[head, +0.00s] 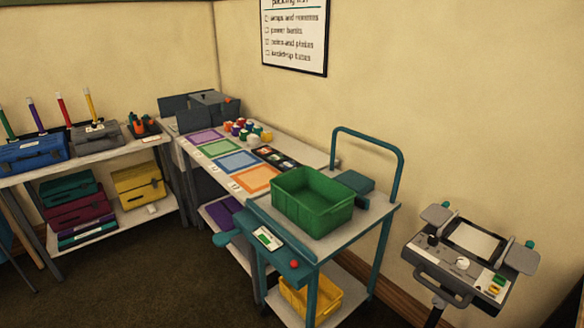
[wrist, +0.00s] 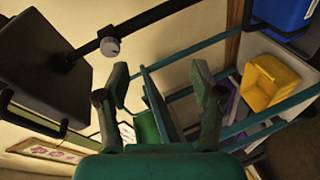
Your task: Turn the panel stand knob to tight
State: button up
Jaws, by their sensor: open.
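The panel stand (head: 470,262) stands at the right in the head view, a grey control panel on a dark pole. In the wrist view the dark panel (wrist: 40,65) is at the left, with its black pole (wrist: 150,18) running up and right. A small grey knob (wrist: 110,47) with a pale mark sits on this pole; its setting cannot be read. My gripper (wrist: 160,82) is open and empty. The knob lies beyond and up-left of the left finger, apart from it. My gripper does not show in the head view.
A teal trolley (head: 392,208) with a green bin (head: 312,205) on top and a yellow bin (head: 306,297) below stands left of the panel. The wall is behind the stand. A long table (head: 178,160) with coloured mats runs further left. Carpet is open in front.

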jog(key=s+a+t+y, duration=0.1)
jog(key=s+a+y, duration=0.35)
jog(key=s, duration=0.55)
jog(key=s+a+y, duration=0.3)
jog(key=s+a, duration=0.2)
jog(key=s, duration=0.5)
jog(key=s+a+r+m+t+y, duration=0.1)
jog(key=s+a+r+m, duration=0.1)
jog(key=s+r, duration=0.5)
jog(key=s+a+r+m+t+y, duration=0.1)
jog(key=s+a+r+m, duration=0.1)
jog(key=s+r+m, duration=0.2)
jog(key=s+r, duration=0.3)
jog(key=r, duration=0.4)
